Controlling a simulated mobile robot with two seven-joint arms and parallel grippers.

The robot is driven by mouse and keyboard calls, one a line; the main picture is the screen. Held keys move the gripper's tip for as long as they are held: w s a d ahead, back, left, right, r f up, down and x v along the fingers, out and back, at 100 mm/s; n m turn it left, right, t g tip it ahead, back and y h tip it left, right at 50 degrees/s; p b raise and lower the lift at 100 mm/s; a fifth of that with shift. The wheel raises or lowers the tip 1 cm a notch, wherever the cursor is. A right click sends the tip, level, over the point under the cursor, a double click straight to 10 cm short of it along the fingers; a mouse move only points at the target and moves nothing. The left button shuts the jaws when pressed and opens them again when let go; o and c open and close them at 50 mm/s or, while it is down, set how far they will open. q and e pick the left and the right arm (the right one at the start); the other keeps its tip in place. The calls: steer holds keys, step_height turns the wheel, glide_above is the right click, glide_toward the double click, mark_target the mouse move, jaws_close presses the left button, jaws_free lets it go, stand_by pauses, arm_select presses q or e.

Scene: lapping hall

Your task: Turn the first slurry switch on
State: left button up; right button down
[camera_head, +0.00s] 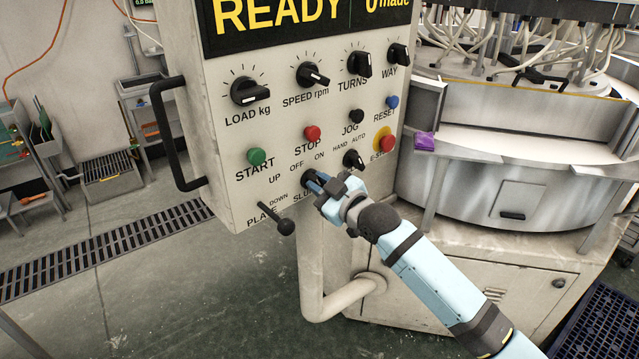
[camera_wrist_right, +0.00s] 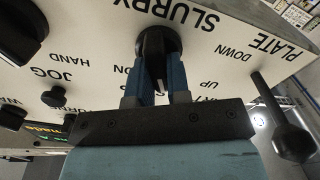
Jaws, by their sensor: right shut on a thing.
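The slurry switch is a black rotary knob (camera_wrist_right: 157,42) beside the SLURRY label in the right wrist view. My right gripper (camera_wrist_right: 158,80) has its two blue fingers on either side of the knob's grip bar and is shut on it. In the head view my right gripper (camera_head: 314,182) reaches the lower part of the white control panel (camera_head: 230,195), below the OFF and ON labels. There it hides most of the switch and part of its label. Whether the knob points to OFF or ON cannot be told. My left gripper is not in view.
The plate lever (camera_head: 277,220) sticks out left of my gripper, and the HAND/AUTO knob (camera_head: 354,158) is close at its right. Above are the green START button (camera_head: 256,156), red STOP button (camera_head: 312,133) and red emergency stop (camera_head: 387,143). A side handle (camera_head: 167,135) juts out left.

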steer(key=m+p, duration=0.1)
steer(key=m, duration=0.2)
steer(key=shift+r, duration=0.1)
steer(key=m+p, duration=0.1)
steer(key=m, duration=0.1)
steer(key=shift+w+d+m, duration=0.1)
steer(key=shift+w+m, duration=0.05)
steer(key=shift+m, duration=0.25)
steer(key=shift+m+p, duration=0.4)
steer(key=shift+m, duration=0.8)
steer(key=shift+w+d+m, duration=0.1)
steer(key=shift+m, duration=1.4)
steer(key=shift+p, duration=0.3)
steer(key=c, duration=1.1)
jaws_free()
steer(key=shift+d, duration=0.1)
